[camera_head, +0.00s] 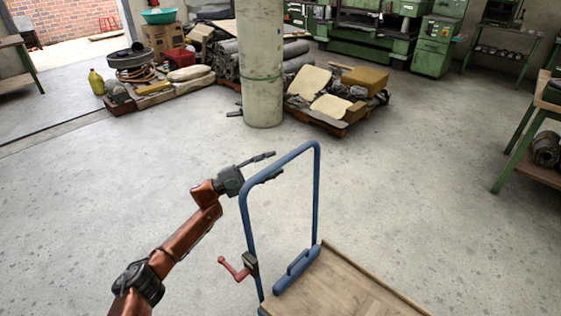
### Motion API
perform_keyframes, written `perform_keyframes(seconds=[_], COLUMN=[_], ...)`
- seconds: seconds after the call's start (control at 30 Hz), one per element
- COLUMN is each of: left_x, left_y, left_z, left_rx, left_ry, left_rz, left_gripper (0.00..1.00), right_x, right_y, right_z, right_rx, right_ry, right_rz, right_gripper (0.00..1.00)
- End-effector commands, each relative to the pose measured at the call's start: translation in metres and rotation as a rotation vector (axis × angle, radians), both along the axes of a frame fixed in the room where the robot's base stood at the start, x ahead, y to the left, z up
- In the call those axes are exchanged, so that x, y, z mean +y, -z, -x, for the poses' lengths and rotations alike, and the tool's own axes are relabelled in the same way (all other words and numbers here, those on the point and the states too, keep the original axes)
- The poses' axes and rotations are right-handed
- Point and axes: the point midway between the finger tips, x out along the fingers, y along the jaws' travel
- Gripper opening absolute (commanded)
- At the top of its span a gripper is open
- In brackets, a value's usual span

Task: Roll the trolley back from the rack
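The trolley has a blue tube handle (316,190) standing upright and a flat wooden deck (345,285), cut off by the bottom edge. A red lever (235,268) sits on a dark block low on the left post of the handle. My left gripper (278,162) is at the upper left part of the handle. Its two dark fingers are spread, one above the top bar and one below it, and they are not closed on the bar. Whether they touch it I cannot tell. My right gripper is out of view. No rack can be clearly made out.
A round column (261,70) stands behind the trolley. Pallets with cushions (330,105) and mixed goods lie around it. A yellow bottle (96,82) stands at left. A green-legged bench (525,145) is at the right. The concrete floor around the trolley is clear.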

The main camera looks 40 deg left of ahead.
Motion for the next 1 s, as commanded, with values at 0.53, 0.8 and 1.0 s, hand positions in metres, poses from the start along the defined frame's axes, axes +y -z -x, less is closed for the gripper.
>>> perform_keyframes(seconds=[0.53,0.8,1.0], left_x=[0.052,0.053,0.053], left_y=[0.031,0.032,0.032], left_z=[0.052,0.053,0.053], left_rx=[0.000,0.000,0.000], left_ry=[-0.002,-0.001,-0.001], left_rz=[0.000,0.001,0.001], left_gripper=[0.36,0.36,0.36], right_x=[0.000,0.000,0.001], right_y=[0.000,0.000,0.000], right_z=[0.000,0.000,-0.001], right_rx=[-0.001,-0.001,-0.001], right_ry=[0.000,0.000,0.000], right_rz=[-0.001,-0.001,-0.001], right_gripper=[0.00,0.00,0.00])
